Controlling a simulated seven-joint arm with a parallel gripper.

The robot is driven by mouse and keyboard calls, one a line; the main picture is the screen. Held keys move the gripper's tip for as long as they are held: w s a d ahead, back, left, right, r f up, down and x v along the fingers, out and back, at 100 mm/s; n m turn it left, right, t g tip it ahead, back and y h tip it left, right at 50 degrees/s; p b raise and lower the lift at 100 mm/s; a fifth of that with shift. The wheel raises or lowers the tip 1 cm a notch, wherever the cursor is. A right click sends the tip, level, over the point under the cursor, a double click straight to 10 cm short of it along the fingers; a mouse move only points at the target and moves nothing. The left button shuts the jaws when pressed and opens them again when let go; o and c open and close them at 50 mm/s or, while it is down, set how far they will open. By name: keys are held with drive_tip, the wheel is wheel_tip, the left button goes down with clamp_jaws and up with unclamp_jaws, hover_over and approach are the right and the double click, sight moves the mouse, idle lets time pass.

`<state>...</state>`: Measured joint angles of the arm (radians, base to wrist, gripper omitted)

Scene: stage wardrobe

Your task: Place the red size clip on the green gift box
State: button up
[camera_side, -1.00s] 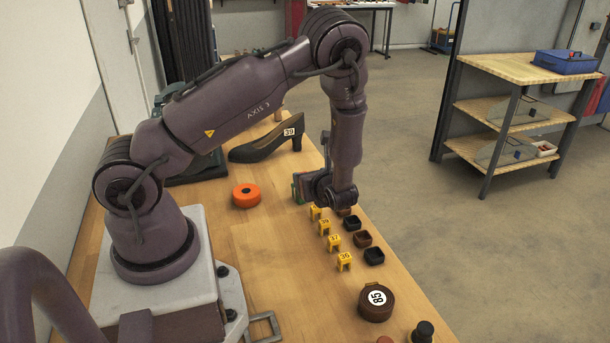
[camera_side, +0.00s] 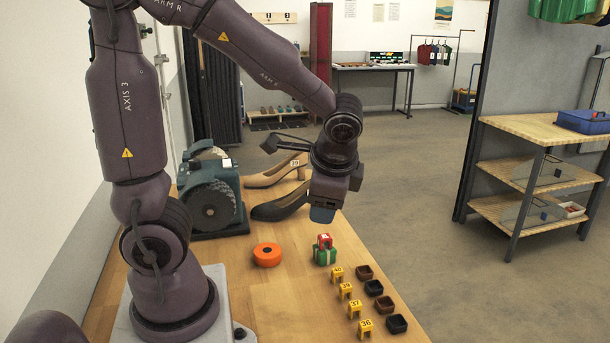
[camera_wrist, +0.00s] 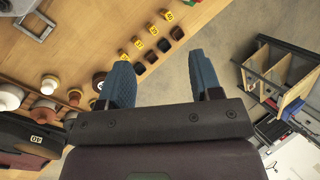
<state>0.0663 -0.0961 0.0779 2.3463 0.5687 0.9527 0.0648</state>
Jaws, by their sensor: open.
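The red size clip (camera_side: 324,241) sits on top of the green gift box (camera_side: 325,257), which stands on the wooden bench right of the orange disc. My gripper (camera_side: 322,215) is raised above and behind the box, apart from the clip. In the wrist view its two blue fingers (camera_wrist: 163,85) are spread wide with nothing between them.
Several yellow numbered clips (camera_side: 350,291) and dark small trays (camera_side: 374,287) stand in rows in front of the box. A black shoe (camera_side: 281,205), a tan shoe (camera_side: 276,174) and a green machine (camera_side: 211,194) stand behind.

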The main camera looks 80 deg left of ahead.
drive_tip(key=s+d+r+n+t+h, duration=0.4)
drive_tip(key=s+d+r+t+h, duration=0.1)
drive_tip(key=d+r, duration=0.2)
drive_tip(key=shift+s+d+r+n, duration=0.3)
drive_tip(key=shift+d+r, duration=0.1)
drive_tip(key=shift+r, duration=0.15)
